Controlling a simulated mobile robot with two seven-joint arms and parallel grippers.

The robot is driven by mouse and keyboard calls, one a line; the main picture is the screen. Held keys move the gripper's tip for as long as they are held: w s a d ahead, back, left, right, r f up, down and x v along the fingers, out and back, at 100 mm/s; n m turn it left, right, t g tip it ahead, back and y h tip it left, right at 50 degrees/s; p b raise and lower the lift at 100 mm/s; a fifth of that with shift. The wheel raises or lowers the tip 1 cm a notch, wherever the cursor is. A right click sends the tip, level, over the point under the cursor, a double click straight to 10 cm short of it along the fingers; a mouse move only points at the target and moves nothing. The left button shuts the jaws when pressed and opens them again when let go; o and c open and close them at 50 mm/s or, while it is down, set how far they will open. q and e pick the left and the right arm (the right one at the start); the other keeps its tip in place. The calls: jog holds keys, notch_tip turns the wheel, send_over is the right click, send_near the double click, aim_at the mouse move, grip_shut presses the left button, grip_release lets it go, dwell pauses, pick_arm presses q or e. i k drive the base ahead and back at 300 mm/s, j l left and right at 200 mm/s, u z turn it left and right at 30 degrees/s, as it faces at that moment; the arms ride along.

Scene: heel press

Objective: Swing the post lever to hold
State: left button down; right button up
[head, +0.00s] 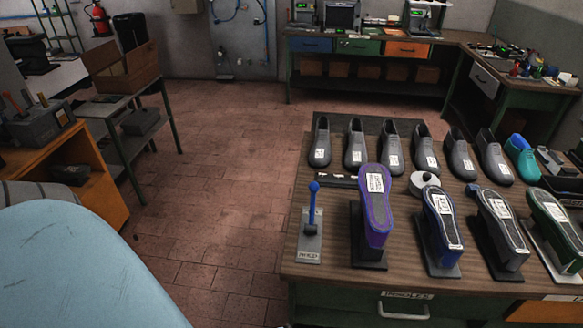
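The post lever (313,205) has a blue shaft and a round blue knob. It stands nearly upright on a grey plate (308,245) at the near left corner of the wooden workbench (335,283). A small label (309,256) on the plate's near end seems to read HOLD. Nothing touches the lever. Neither of my grippers shows in this view.
Just right of the lever, a purple shoe form (376,210) stands sole-up on a dark stand, with several similar forms beyond it. Grey shoes (355,145) line the bench's back. The tiled floor (215,205) left of the bench is clear.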

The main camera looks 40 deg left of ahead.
aim_at(315, 187)
jog(key=k+j, duration=0.1)
jog(key=j, duration=0.95)
jog(key=i+j, duration=0.1)
jog(key=i, duration=0.4)
